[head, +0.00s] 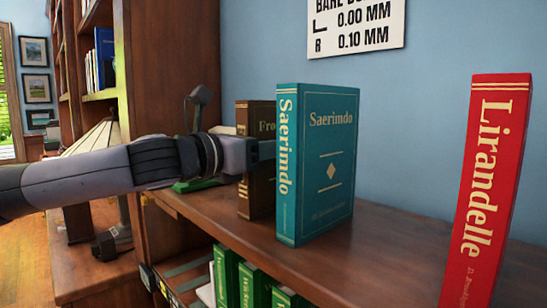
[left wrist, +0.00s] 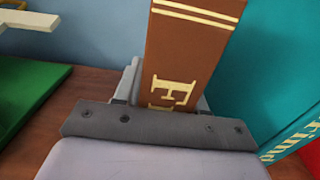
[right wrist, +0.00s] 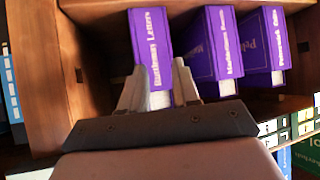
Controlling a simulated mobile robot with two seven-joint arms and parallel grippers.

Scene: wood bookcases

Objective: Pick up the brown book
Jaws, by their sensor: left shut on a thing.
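The brown book (head: 260,195) stands upright on the wooden shelf top, partly hidden behind the teal Saerimdo book (head: 325,165) and my left arm. In the left wrist view the brown book (left wrist: 190,45) has gold lettering and sits between the fingers of my left gripper (left wrist: 166,85). My left gripper is shut on it; in the head view the fingers (head: 262,150) are partly hidden. The book's base is hidden in the wrist view. My right gripper (right wrist: 159,80) is open in front of a shelf of purple books (right wrist: 151,45), with nothing held.
The teal book stands close to the right of the brown one. A red Lirandelle book (head: 485,185) stands further right. A green object (left wrist: 28,95) lies left of the brown book. The wood between teal and red books is clear.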

